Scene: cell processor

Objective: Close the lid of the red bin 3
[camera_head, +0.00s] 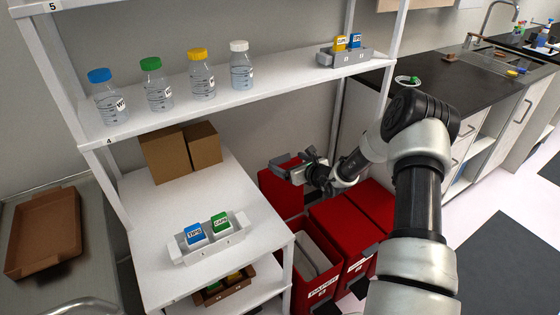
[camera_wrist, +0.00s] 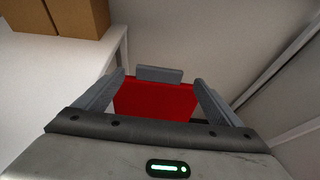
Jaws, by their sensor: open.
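In the wrist view the red lid (camera_wrist: 155,98) shows between the two grey fingers of my gripper (camera_wrist: 160,82), which are apart. A grey lid handle (camera_wrist: 159,74) lies just beyond the fingertips. I cannot tell whether a finger touches the lid.
Closed red bins (camera_head: 342,226) stand to the right of the open one. The white shelf (camera_head: 262,215) stands close on the left, with cardboard boxes (camera_head: 165,157) and a small rack (camera_head: 208,246). A shelf board with bottles is above. A dark counter (camera_head: 455,85) is at right.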

